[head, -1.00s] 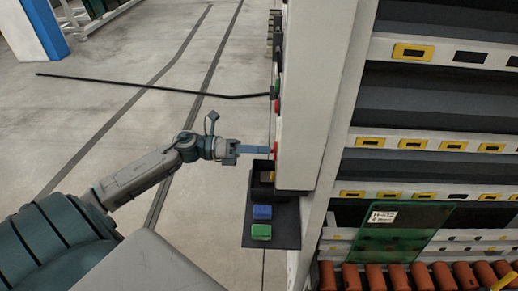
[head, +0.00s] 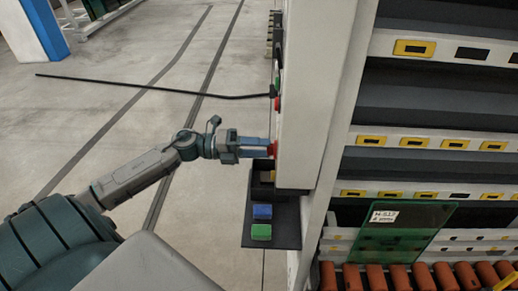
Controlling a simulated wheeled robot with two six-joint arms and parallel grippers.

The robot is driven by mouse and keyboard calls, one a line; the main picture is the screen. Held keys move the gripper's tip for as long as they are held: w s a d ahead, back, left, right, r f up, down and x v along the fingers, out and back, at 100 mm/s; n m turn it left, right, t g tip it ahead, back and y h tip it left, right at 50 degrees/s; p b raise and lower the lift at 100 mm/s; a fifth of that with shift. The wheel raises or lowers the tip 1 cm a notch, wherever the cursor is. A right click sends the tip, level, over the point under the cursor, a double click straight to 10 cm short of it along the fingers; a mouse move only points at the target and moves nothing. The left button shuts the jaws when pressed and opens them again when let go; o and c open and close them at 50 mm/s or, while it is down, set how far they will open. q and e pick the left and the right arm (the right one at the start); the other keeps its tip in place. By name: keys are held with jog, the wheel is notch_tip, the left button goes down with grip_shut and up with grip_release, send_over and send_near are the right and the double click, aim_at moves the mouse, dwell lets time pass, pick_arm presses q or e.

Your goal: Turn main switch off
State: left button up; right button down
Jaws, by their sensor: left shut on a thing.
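The main switch is a red knob (head: 273,148) on the side face of the grey-white machine cabinet (head: 303,95), seen edge-on in the head view. My left gripper (head: 268,148) reaches it from the left, level with it. Its blue fingers are shut on the red switch, with the tips at the cabinet face. The switch's exact angle is hidden by the fingers and the side-on view. My right gripper is not in view.
Below the switch, a dark shelf (head: 284,232) juts out, bearing a blue block (head: 262,212) and a green block (head: 261,232). Open floor lies left.

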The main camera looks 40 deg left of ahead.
pick_arm(q)
jog(key=shift+f+n+p, duration=0.15)
jog(key=shift+n+p, duration=0.55)
jog(key=shift+n, duration=5.6)
jog(key=o, duration=1)
